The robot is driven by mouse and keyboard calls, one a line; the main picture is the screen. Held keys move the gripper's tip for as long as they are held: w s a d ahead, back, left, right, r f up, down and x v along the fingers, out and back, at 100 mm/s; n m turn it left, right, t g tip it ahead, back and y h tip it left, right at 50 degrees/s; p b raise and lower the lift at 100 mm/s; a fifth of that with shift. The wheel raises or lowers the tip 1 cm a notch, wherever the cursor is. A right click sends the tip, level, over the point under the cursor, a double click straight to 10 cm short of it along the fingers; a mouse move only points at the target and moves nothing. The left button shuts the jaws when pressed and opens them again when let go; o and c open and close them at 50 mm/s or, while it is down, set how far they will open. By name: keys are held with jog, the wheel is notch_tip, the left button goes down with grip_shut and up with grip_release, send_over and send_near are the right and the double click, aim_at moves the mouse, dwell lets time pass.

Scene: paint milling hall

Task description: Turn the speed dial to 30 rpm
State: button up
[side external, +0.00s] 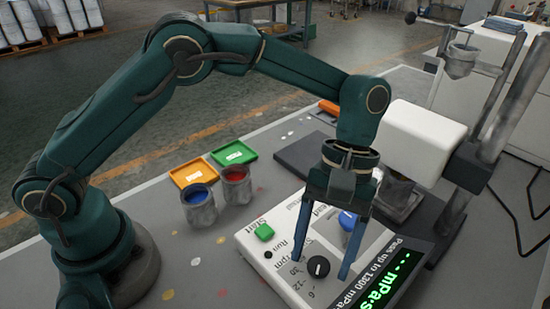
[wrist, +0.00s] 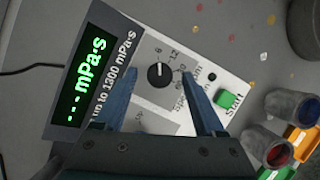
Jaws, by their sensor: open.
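The speed dial (side external: 318,267) is a round black knob with a white pointer line on the white instrument panel (side external: 262,262). In the wrist view the dial (wrist: 160,74) has its pointer towards the 6 mark; a 12 shows beside it, and the other numbers are partly hidden or hard to read. My gripper (side external: 321,266) points down over the panel with its fingers apart, one on each side of the dial. In the wrist view my gripper (wrist: 160,75) shows a gap between each fingertip and the dial.
The green display (side external: 385,285) reads dashes and mPa·s. Blue (side external: 199,205) and red (side external: 236,184) paint pots stand left of the panel. A metal stand (side external: 490,140) rises at right.

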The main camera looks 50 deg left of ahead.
grip_shut()
jog(key=m, duration=0.2)
jog(key=m+y, duration=0.1)
jog(key=shift+w+d+m+y, duration=0.1)
jog(key=shift+d+m+y, duration=0.1)
jog(key=shift+m+y, duration=0.15)
jog(key=m+y, duration=0.1)
jog(key=m, duration=0.2)
jog(key=shift+d+m, duration=0.15)
jog(key=shift+m, duration=0.2)
jog(key=m+y, duration=0.1)
jog(key=m, duration=0.2)
jog(key=shift+d+m+y, duration=0.1)
jog(key=shift+m+y, duration=0.15)
jog(key=shift+m, duration=0.05)
jog(key=shift+s+m+t+y, duration=0.15)
jog(key=shift+m+t+y, duration=0.2)
jog(key=shift+m, duration=0.75)
jog(key=shift+s+m+t+y, duration=0.15)
jog(key=shift+m+t+y, duration=0.2)
jog(key=shift+m, duration=0.75)
jog(key=shift+d, duration=0.1)
